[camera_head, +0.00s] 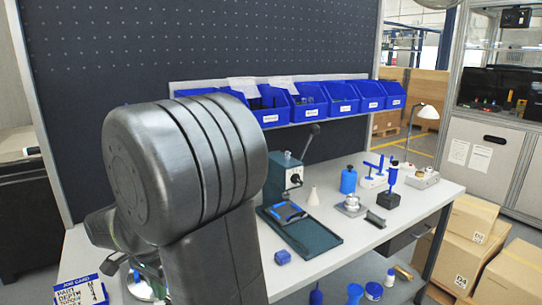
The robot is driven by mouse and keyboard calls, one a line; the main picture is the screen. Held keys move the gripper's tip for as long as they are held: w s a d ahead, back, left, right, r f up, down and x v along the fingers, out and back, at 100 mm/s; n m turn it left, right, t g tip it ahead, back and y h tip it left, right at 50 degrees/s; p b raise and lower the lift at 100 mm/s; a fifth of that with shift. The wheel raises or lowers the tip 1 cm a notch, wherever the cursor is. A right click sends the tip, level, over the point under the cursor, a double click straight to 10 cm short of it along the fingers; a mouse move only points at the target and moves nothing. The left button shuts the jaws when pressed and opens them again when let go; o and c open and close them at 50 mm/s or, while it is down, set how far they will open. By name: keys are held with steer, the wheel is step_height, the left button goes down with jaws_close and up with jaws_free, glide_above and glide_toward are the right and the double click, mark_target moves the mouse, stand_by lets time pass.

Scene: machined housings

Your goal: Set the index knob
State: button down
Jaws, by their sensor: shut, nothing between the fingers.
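My arm fills the left foreground, and my gripper (113,265) shows only partly as a dark shape at its lower left. It looks shut and empty. A round shiny metal piece (139,287) lies on the bench just right of my gripper, partly hidden by my arm. Whether the two touch cannot be told. I cannot make out for sure which thing is the index knob. A grey-green machine (284,176) with a lever stands behind my arm. A small round metal fixture (351,204) stands farther right on the bench.
A blue job card (78,294) is at the lower left. Blue bins (310,108) line the shelf behind. A lamp (428,112) and blue-handled tools stand at the right.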

steer(key=shift+f+b, duration=2.05)
steer(key=shift+f, duration=1.05)
steer(key=shift+w, duration=0.6)
steer(key=shift+w+a+r+p, duration=0.1)
steer(key=shift+a+p, duration=0.3)
steer(key=shift+p, duration=0.4)
steer(key=shift+w+a+p, duration=0.2)
steer(key=shift+a+p, duration=0.1)
steer(key=shift+p, duration=0.05)
steer(key=shift+w+a, duration=0.15)
steer(key=shift+a, duration=0.15)
steer(key=shift+s+a+p, duration=0.2)
steer(key=shift+s+p, duration=0.05)
steer(key=shift+p, duration=0.05)
step_height(320, 180, up, 6)
steer(key=p, duration=0.4)
steer(key=shift+p, duration=0.4)
